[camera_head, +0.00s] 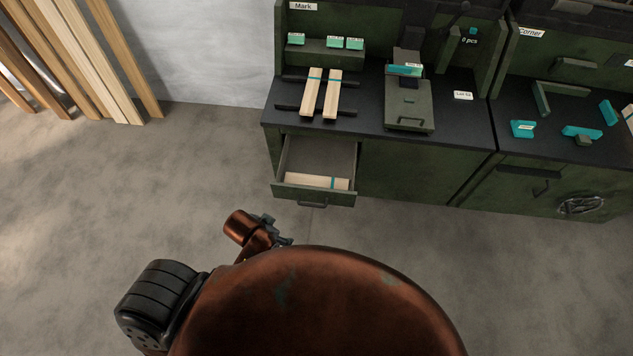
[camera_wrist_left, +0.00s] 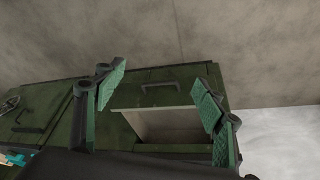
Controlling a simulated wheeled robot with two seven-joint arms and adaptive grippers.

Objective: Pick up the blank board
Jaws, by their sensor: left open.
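Pale wooden boards are in the head view. Two boards (camera_head: 311,92) (camera_head: 333,94), each with a teal band, lie side by side across dark rails on the bench top. Pale wood (camera_head: 310,181) with a teal mark near its right end lies at the front of the open drawer (camera_head: 316,192); I cannot tell if it is one board or more. My left gripper (camera_head: 281,237) is below the drawer front in the picture, apart from it. In the left wrist view its padded fingers (camera_wrist_left: 158,80) are open and empty, with the drawer beyond them. My right gripper is not in view.
The green Mark bench (camera_head: 420,170) has a lidded dark fixture (camera_head: 408,105) and teal-labelled blocks (camera_head: 335,43). The Corner bench (camera_head: 560,180) stands at right. Long planks (camera_head: 100,60) lean at upper left. The floor (camera_head: 120,190) left of the drawer is clear.

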